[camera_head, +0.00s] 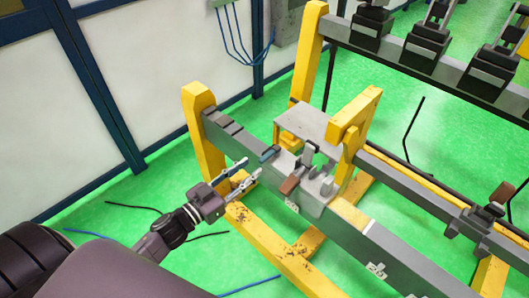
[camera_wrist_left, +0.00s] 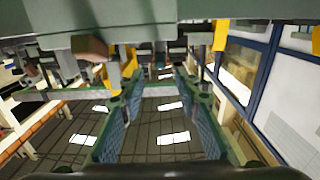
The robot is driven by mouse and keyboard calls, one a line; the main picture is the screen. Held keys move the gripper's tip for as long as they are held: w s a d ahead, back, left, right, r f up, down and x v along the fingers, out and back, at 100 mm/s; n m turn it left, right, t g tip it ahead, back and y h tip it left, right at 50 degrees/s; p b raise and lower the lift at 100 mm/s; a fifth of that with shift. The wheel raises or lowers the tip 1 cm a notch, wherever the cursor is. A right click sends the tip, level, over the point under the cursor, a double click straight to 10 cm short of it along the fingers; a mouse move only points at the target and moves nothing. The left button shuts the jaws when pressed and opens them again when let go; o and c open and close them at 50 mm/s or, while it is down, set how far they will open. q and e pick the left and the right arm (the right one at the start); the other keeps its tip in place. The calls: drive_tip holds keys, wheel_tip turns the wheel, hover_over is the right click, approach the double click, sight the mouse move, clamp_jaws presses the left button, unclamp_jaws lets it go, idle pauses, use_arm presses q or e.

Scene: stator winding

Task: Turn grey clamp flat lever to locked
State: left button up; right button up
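A grey clamp (camera_head: 316,190) sits on the long grey beam in the middle of the head view. A flat lever with a brown end (camera_head: 290,184) sticks out from its near left side, and a grey upright part stands above it. My left gripper (camera_head: 252,167) is open and empty, just left of the clamp and apart from the lever. In the left wrist view its two fingers (camera_wrist_left: 160,105) are spread with nothing between them. A brown block (camera_wrist_left: 90,47), which looks like the lever's end, shows at upper left there. My right gripper is not in view.
Yellow posts (camera_head: 204,130) and a yellow bracket (camera_head: 352,120) stand around the beam. A similar clamp with a brown end (camera_head: 501,195) is on the beam at far right. Several black clamps line the back rail (camera_head: 450,72). Green floor (camera_head: 110,215) is open at left.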

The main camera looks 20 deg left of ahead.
sight(260, 161)
use_arm(q)
drive_tip(key=p+x, duration=0.1)
drive_tip(key=x, duration=0.6)
drive_tip(key=shift+w+f, duration=0.1)
drive_tip(key=shift+w, duration=0.15)
clamp_jaws()
